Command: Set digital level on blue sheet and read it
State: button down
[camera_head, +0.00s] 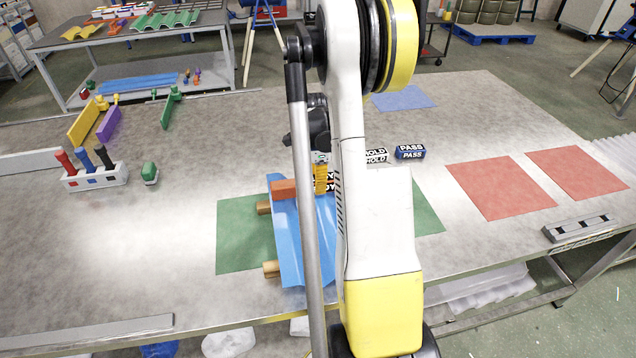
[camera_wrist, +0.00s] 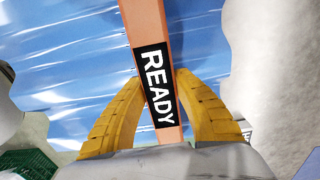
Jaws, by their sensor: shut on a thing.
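The digital level is an orange bar (camera_head: 284,190) lying across the far part of the blue corrugated sheet (camera_head: 289,247). In the wrist view the level (camera_wrist: 144,25) shows a black label or display reading READY. My gripper (camera_head: 321,178) has its yellow fingers on both sides of the level, and they also show in the wrist view (camera_wrist: 157,82). It is shut on the level. I cannot tell whether the level touches the sheet (camera_wrist: 60,60). My arm hides the sheet's right part. The sheet rests on wooden blocks (camera_head: 271,268) over a green mat (camera_head: 235,235).
A blue PASS block (camera_head: 410,152) and a white HOLD block (camera_head: 376,156) stand behind my arm. Red mats (camera_head: 500,187) and a grey bar-shaped tool (camera_head: 578,228) are at right. A marker holder (camera_head: 95,180) stands at left.

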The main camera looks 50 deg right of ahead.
jog(key=shift+f, duration=0.15)
jog(key=c, duration=1)
grip_release()
notch_tip(320, 180, up, 12)
jog(key=shift+r, duration=0.1)
